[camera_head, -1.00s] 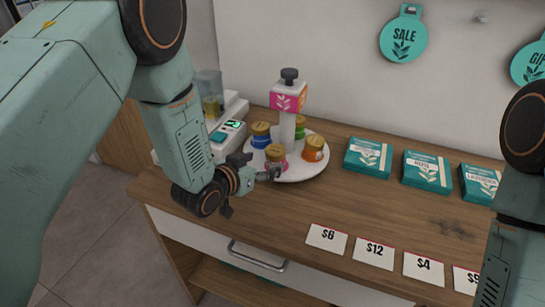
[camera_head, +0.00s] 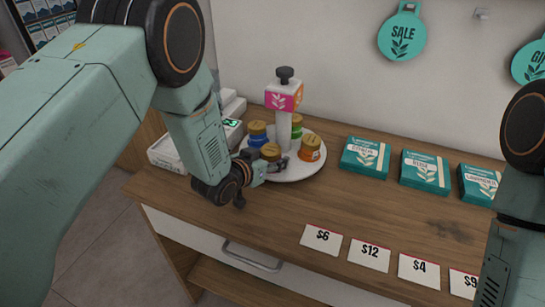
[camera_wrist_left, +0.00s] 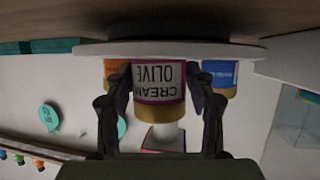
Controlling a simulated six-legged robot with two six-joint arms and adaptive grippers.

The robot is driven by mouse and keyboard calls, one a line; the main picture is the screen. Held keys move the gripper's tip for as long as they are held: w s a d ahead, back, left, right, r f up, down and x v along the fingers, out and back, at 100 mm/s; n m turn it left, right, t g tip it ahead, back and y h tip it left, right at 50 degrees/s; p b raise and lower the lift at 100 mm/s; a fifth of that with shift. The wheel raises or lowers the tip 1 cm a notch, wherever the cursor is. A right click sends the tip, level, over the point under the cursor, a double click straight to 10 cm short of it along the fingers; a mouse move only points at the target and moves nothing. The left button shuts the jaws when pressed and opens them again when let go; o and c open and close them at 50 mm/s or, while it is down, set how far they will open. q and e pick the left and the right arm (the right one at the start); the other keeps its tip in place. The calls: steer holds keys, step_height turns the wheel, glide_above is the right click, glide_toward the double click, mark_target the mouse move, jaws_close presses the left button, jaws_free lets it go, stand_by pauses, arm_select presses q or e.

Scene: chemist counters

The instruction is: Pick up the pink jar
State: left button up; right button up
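The pink jar stands on the round white stand (camera_head: 305,172) in the head view, where its gold lid (camera_head: 271,151) shows and its body is mostly hidden by my left gripper (camera_head: 268,168). In the left wrist view, which is upside down, the jar's pink-edged label reading "CREAM OLIVE" (camera_wrist_left: 158,82) faces me. The fingers of my left gripper (camera_wrist_left: 160,95) lie on both sides of the jar, very close to it. I see no clear sign of a squeeze. The jar is still upright on the stand. My right gripper is out of view.
Orange (camera_head: 310,149), blue (camera_head: 257,133) and green (camera_head: 296,127) jars stand close around the stand's post (camera_head: 283,130). Teal boxes (camera_head: 365,157) lie to the right. Price cards (camera_head: 322,239) line the counter's front. A white device (camera_head: 232,132) is at the left.

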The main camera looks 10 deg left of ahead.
arm_select(q)
steer(key=shift+s+a+r, duration=0.1)
steer(key=shift+s+r, duration=0.05)
steer(key=shift+s, duration=0.1)
steer(key=c, duration=0.4)
steer(key=shift+w, duration=0.1)
steer(key=c, duration=0.3)
steer(key=shift+w, duration=0.15)
steer(key=shift+c, duration=0.3)
